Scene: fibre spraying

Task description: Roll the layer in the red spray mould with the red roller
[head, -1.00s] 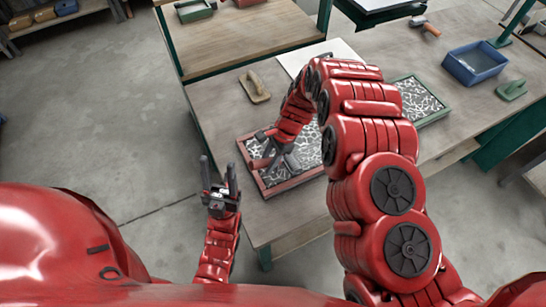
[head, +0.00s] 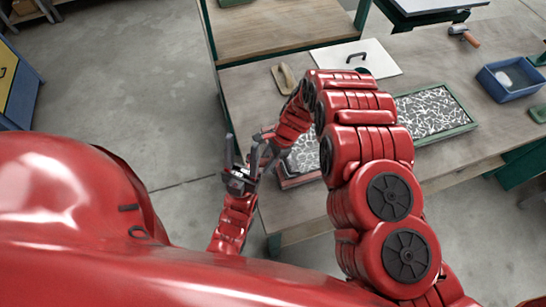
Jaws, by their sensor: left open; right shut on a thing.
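The red spray mould (head: 298,181) lies on the near-left edge of the table, largely hidden behind my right arm. A white, dark-veined fibre layer (head: 303,155) shows in it. My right gripper (head: 263,146) reaches over the mould's left side. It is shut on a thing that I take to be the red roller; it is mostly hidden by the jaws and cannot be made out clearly. My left gripper (head: 238,150) is open and empty, fingers pointing up, left of the mould and off the table edge. In the picture it is close beside the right gripper; I cannot tell if they touch.
A green mould (head: 470,122) with a similar layer lies to the right. Behind are a wooden-handled float (head: 284,78), a white board with a black handle (head: 382,68), an orange-handled tool (head: 464,33) and a blue bin (head: 491,85). Floor left of the table is clear.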

